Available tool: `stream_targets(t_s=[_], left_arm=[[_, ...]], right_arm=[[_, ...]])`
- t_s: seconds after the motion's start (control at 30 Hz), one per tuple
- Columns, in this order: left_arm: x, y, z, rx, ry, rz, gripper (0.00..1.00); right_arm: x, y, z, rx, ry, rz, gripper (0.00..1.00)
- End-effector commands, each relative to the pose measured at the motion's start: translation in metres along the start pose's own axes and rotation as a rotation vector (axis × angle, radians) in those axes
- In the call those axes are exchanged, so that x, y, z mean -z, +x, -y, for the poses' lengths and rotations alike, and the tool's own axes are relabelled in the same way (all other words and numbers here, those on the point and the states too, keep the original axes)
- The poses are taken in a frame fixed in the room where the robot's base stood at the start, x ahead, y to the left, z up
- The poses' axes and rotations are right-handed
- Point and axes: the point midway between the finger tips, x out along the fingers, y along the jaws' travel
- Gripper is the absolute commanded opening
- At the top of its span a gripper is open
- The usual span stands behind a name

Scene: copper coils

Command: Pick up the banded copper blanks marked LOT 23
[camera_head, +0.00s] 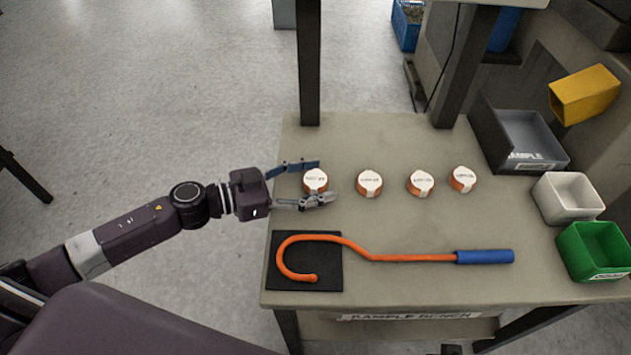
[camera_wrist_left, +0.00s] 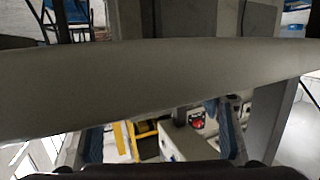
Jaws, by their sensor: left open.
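Several copper blanks with white labelled tops stand in a row on the bench. The leftmost blank (camera_head: 315,181) is followed to the right by a second (camera_head: 370,184), a third (camera_head: 421,184) and a fourth (camera_head: 463,179). The label print is too small to read, so I cannot tell which is LOT 23. My left gripper (camera_head: 325,181) is open, with one finger on each side of the leftmost blank; contact is not clear. In the left wrist view its fingers (camera_wrist_left: 160,140) are spread, and no blank shows between them. My right gripper is not in view.
An orange hook with a blue handle (camera_head: 485,257) lies across the front, its curved end on a black mat (camera_head: 325,278). A grey tray (camera_head: 520,145), white bin (camera_head: 567,197) and green bin (camera_head: 597,250) stand at right. Bench posts (camera_head: 308,70) rise behind.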

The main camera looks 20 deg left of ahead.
Motion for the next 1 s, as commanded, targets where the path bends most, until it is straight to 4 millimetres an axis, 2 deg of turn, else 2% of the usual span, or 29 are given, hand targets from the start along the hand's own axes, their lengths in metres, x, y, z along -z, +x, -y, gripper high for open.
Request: stream_targets(t_s=[0.2,0.67,1.0], left_arm=[[-0.0005,0.0003,-0.0001,0.000,-0.001,0.001,0.59],[0.0003,0.0001,0.0002,0.000,0.000,0.000,0.10],[0.0037,-0.0005,0.0001,0.000,0.001,0.000,0.10]], right_arm=[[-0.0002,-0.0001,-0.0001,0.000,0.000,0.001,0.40],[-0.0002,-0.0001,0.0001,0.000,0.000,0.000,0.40],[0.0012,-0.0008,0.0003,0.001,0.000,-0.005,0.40]])
